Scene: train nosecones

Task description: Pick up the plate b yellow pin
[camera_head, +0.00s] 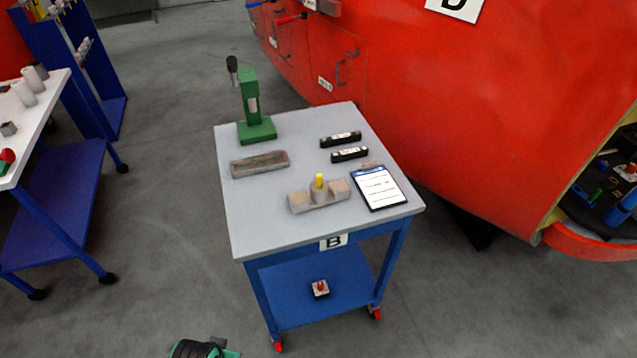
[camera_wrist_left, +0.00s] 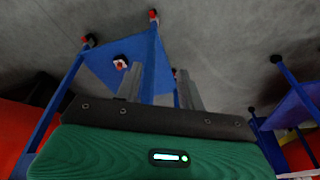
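The yellow pin (camera_head: 319,181) stands upright in the middle of a grey-and-tan block (camera_head: 318,196). The block lies on the grey top of cart B (camera_head: 270,217), near its front edge. My left gripper (camera_wrist_left: 159,82) shows in the left wrist view with its two fingers apart and nothing between them. In the head view a green and black part of it (camera_head: 203,348) shows at the bottom edge, low in front of the cart and well away from the pin. My right gripper is not in view.
On the cart top are a green press (camera_head: 254,108), a flat grey bar (camera_head: 260,164), two black blocks (camera_head: 341,139) and a clipboard (camera_head: 379,187). A red-topped item (camera_head: 320,288) sits on the lower shelf. The red train nose (camera_head: 470,110) stands close behind right. Another cart (camera_head: 55,110) is left.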

